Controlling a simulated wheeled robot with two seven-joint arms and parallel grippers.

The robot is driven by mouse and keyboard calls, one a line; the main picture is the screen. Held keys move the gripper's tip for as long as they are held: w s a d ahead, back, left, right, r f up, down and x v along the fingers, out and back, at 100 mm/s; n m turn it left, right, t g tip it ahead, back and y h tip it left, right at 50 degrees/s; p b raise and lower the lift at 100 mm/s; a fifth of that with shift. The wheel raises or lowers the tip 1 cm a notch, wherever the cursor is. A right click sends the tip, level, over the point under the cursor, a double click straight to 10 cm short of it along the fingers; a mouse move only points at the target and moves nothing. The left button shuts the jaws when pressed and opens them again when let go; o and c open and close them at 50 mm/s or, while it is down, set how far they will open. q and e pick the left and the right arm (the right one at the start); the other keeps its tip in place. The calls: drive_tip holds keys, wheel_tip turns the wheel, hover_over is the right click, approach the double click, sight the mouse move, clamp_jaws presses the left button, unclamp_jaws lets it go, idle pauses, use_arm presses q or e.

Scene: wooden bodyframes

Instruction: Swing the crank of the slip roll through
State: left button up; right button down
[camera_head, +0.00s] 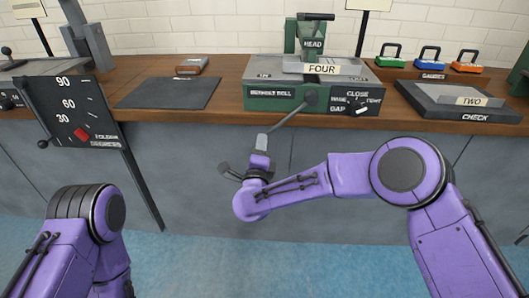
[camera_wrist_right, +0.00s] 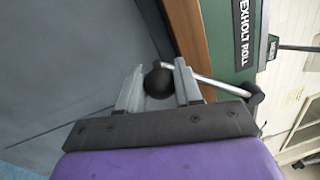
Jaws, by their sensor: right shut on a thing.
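The slip roll (camera_head: 262,98) is a green and grey machine on the bench, with a card reading FOUR on it. Its crank (camera_head: 289,117) is a thin metal rod running from a dark hub on the machine's front down and left to my right gripper (camera_head: 262,142). In the right wrist view the crank's black ball knob (camera_wrist_right: 158,84) sits between the two grey fingers of my right gripper (camera_wrist_right: 158,70), which is shut on it. The rod (camera_wrist_right: 212,80) runs right to the dark hub. The knob is hidden in the head view. My left gripper is out of view.
The wooden bench top (camera_head: 225,100) runs across the back over grey cabinet fronts. A dark angle board (camera_head: 75,108) marked 30, 60, 90 stands left. A dark mat (camera_head: 168,93) lies beside the slip roll. A CHECK tray (camera_head: 475,117) and coloured gauges (camera_head: 428,62) stand right.

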drive_tip(key=shift+a+r+m, duration=0.6)
drive_tip(key=shift+a, duration=0.05)
drive_tip(key=shift+r, duration=0.15)
drive_tip(key=c, duration=0.8)
unclamp_jaws()
drive_tip(key=shift+a, duration=0.15)
drive_tip(key=shift+s, duration=0.1)
drive_tip(key=s, duration=0.3)
drive_tip(key=s+a, duration=0.1)
drive_tip(key=s, duration=0.2)
drive_tip(key=s+f, duration=0.1)
drive_tip(key=s, duration=0.3)
drive_tip(key=shift+a+f, duration=0.1)
drive_tip(key=shift+a, duration=0.05)
